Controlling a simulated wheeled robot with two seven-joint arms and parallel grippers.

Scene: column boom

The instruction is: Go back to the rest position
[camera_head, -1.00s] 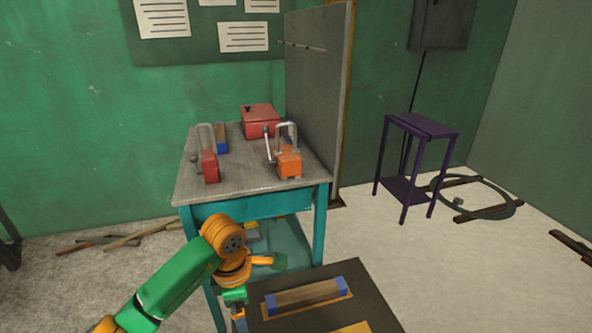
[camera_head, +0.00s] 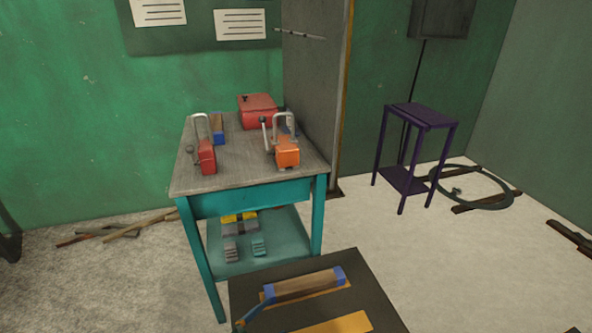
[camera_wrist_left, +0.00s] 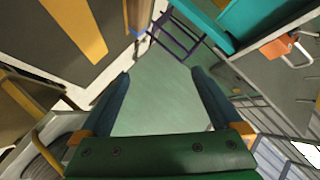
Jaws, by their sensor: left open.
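My left gripper (camera_wrist_left: 161,78) shows in the left wrist view with its two blue fingers spread wide apart and nothing between them. In the head view only a blue finger with an orange base (camera_head: 252,312) shows at the bottom, at the left edge of a dark board (camera_head: 375,287). The finger overlaps that board in the picture; I cannot tell whether it touches. The rest of my left arm is out of the head view. My right gripper is in neither view.
A wood block with blue ends (camera_head: 303,285) lies on the board. Behind stands a teal workbench (camera_head: 255,199) with a red clamp-like piece (camera_head: 206,157), an orange one (camera_head: 286,151) and a red box (camera_head: 258,110). A purple stool (camera_head: 421,116) stands right; floor between is clear.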

